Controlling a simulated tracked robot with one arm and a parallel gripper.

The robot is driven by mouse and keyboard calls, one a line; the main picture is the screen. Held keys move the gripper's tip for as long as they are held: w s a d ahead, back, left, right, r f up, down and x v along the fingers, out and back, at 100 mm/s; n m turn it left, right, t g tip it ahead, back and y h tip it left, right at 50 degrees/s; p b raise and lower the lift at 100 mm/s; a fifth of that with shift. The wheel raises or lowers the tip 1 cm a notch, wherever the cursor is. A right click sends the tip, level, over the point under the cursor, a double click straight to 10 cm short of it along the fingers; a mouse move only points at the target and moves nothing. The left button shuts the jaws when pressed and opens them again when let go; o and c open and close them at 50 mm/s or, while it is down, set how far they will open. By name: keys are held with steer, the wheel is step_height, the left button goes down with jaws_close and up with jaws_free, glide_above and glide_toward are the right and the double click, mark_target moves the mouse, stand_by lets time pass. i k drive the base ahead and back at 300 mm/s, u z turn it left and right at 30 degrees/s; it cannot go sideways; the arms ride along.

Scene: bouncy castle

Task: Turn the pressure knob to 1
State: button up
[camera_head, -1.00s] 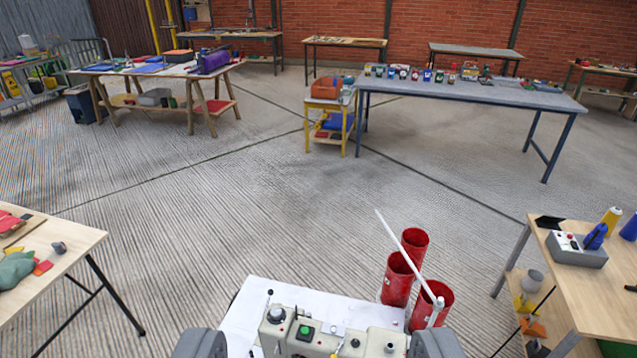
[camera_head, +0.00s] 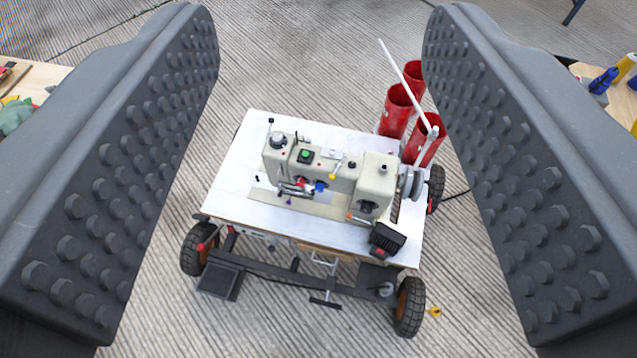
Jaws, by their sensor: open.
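A cream sewing machine (camera_head: 335,178) stands on a white table top (camera_head: 235,190) in the middle of the view. A smaller dark knob (camera_head: 383,167) is on top at the right, and a dark dial (camera_head: 368,206) is on the front right. I cannot tell which is the pressure knob, and no numbers are readable. My gripper (camera_head: 320,45) is open and empty. Its wide, studded dark fingers frame the machine from left and right, and neither appears to touch it.
The table top rides on a cart with black wheels (camera_head: 410,306) and a pedal (camera_head: 218,281). Red tubes (camera_head: 395,112) and a slanted white rod (camera_head: 403,82) stand behind the machine at the right. Ribbed floor surrounds the cart. Wooden tables lie at both edges.

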mark_target(277, 139)
steer(key=k, duration=1.3)
steer(key=u, duration=0.65)
steer(key=i, duration=0.85)
steer(key=u, duration=0.45)
steer(key=i, duration=1.55)
steer(key=z, duration=0.75)
